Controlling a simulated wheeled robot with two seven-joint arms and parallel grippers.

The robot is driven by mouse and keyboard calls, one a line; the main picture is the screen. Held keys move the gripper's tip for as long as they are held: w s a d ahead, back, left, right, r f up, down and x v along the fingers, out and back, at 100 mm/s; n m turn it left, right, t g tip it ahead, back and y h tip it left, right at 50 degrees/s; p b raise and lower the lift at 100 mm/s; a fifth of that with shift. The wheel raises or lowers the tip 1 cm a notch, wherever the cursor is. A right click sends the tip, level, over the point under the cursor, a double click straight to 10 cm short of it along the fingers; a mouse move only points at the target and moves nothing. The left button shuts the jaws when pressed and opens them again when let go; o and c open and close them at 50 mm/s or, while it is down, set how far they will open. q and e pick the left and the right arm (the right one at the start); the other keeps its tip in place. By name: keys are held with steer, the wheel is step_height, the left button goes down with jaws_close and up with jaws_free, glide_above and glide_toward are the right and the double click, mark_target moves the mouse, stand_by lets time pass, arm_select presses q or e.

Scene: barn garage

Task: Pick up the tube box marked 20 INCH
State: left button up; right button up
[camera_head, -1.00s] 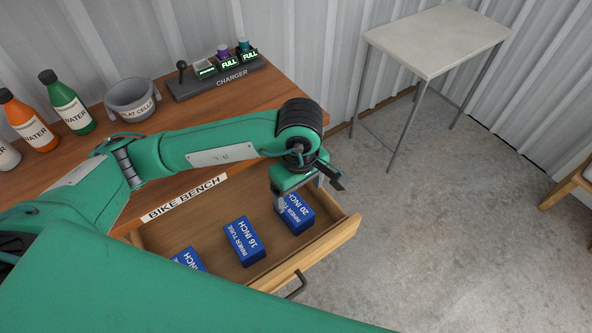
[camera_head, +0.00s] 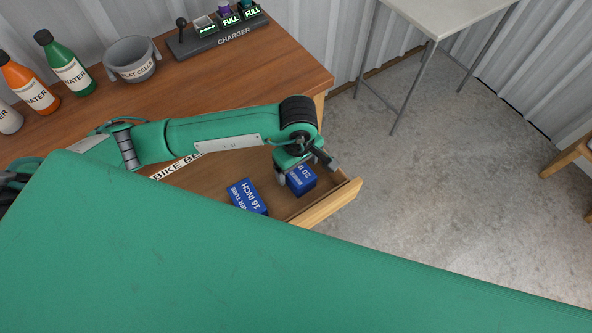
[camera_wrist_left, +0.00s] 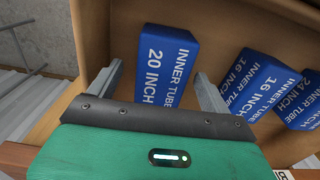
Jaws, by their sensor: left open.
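The blue tube box marked 20 INCH (camera_head: 302,182) lies in the open drawer at its right end, partly covered by my left gripper (camera_head: 305,172). In the left wrist view the 20 INCH box (camera_wrist_left: 166,65) shows its white lettering. There my open left gripper (camera_wrist_left: 163,88) has one finger to the left of the box and one to the right. The jaws are not closed on it. Whether either finger touches the box, I cannot tell. My right gripper is not in view.
A 16 INCH box (camera_head: 246,196) lies left of it in the drawer; the wrist view also shows a 24 INCH box (camera_wrist_left: 299,101). The drawer's wooden front (camera_head: 328,204) and side walls stand close around. Bottles, a grey bowl (camera_head: 132,60) and a charger (camera_head: 215,35) stand on the bench.

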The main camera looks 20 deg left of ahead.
mark_target(296, 172)
arm_select(q)
steer(key=shift+a+f, duration=0.25)
steer(key=shift+f, duration=1.4)
steer(key=c, duration=1.1)
steer(key=shift+c, duration=0.3)
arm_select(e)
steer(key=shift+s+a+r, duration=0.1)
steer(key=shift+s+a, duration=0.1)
